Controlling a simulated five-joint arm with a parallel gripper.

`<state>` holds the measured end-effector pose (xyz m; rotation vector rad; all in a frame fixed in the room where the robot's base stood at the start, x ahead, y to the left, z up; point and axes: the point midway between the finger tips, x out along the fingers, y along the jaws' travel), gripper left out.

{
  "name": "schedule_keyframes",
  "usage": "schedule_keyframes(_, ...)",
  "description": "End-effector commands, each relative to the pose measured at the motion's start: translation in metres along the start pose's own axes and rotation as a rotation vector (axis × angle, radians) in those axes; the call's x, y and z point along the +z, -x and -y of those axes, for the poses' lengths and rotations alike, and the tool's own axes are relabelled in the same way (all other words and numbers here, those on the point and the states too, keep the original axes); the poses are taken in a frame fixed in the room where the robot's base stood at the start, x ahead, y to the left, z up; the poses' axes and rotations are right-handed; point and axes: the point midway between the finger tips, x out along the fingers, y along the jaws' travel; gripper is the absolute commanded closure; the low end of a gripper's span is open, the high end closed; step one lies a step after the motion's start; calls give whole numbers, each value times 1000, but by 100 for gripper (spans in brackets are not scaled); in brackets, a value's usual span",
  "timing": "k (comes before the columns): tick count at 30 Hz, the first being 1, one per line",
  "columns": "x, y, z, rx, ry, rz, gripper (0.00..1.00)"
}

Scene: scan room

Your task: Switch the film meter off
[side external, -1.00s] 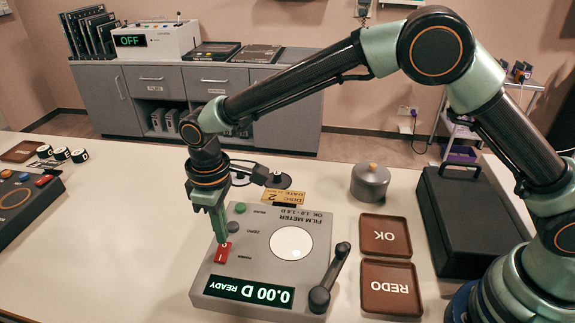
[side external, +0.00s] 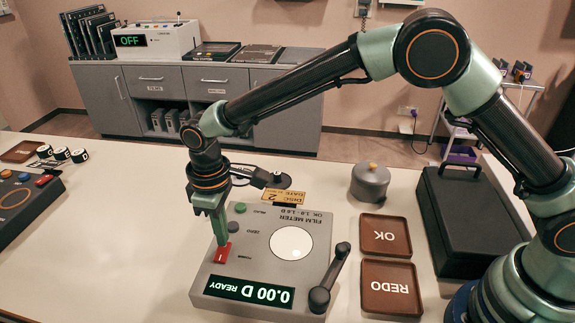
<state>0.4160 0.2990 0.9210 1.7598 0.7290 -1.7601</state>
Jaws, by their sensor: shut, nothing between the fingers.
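The film meter (side external: 262,265) is a grey box on the white table, seen upside down from this side. Its display (side external: 248,291) is lit and reads 0.00 D READY. A red rocker power switch (side external: 223,254) sits at its left side, with a light mark on its near part. My gripper (side external: 223,242) is shut and empty, pointing down with its fingertips at the far end of the switch. The fingers hide that end, and I cannot tell whether they press it or only touch it.
A black hinged arm (side external: 330,280) lies along the meter's right side. OK (side external: 385,236) and REDO (side external: 390,288) trays, a lidded grey pot (side external: 370,183) and a black case (side external: 468,220) stand to the right. Another device (side external: 22,200) is at the left edge. Table between is clear.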

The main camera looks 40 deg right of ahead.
Motion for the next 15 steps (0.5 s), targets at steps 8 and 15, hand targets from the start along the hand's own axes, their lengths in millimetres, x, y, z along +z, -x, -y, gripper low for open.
schedule_keyframes(8, 0, -4, 0, 0, 0, 0, 100)
schedule_keyframes(15, 0, -7, 0, 0, 0, 0, 100)
